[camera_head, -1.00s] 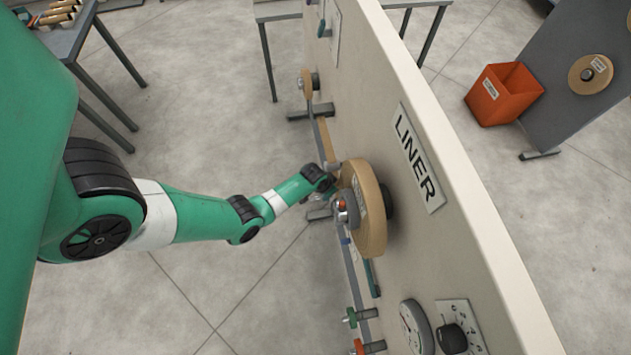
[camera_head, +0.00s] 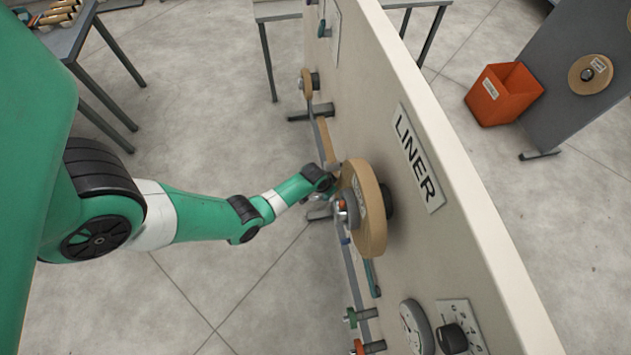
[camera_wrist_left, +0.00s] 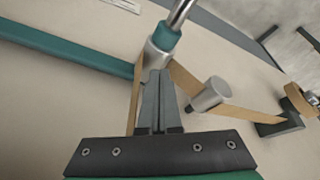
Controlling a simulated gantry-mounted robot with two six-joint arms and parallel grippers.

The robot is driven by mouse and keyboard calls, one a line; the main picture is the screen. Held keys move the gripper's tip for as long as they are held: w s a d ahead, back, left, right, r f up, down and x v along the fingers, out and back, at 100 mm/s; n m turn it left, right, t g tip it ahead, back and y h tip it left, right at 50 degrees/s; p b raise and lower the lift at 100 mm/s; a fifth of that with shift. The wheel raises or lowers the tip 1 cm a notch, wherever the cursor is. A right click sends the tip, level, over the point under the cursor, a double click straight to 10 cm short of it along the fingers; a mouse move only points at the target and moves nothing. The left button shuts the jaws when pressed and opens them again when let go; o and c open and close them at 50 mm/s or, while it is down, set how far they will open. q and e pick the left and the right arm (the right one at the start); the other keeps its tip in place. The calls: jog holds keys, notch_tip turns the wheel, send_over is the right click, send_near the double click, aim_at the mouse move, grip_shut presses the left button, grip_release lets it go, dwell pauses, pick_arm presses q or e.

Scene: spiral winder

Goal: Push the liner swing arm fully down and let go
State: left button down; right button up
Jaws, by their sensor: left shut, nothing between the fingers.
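The liner swing arm (camera_wrist_left: 75,52) is a teal bar crossing the upper left of the left wrist view. At its right end is a pale roller (camera_wrist_left: 152,58) with a teal collar and a metal rod. My left gripper (camera_wrist_left: 157,74) is shut and empty, its fingertips right at this roller; whether they touch is hard to tell. A tan web (camera_wrist_left: 180,80) runs around the roller. In the head view a short piece of the swing arm (camera_head: 372,276) shows below the tan liner roll (camera_head: 368,215). My left fingers are mostly hidden there behind my wrist.
The beige panel with the LINER sign (camera_head: 418,160) stands close to the right of my left arm. A silver guide roller (camera_wrist_left: 207,94) is just right of my fingers. A dial (camera_head: 415,325) and knob (camera_head: 453,338) are at the lower right.

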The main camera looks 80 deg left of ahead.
pick_arm(q)
jog(key=shift+f, duration=0.1)
notch_tip(320, 180, down, 13)
jog(key=b, duration=1.2)
jog(key=shift+r, duration=0.2)
dwell(0.8)
jog(key=shift+r, duration=0.1)
notch_tip(320, 180, up, 15)
jog(key=p, duration=1.4)
jog(key=shift+p, duration=0.3)
dwell(0.3)
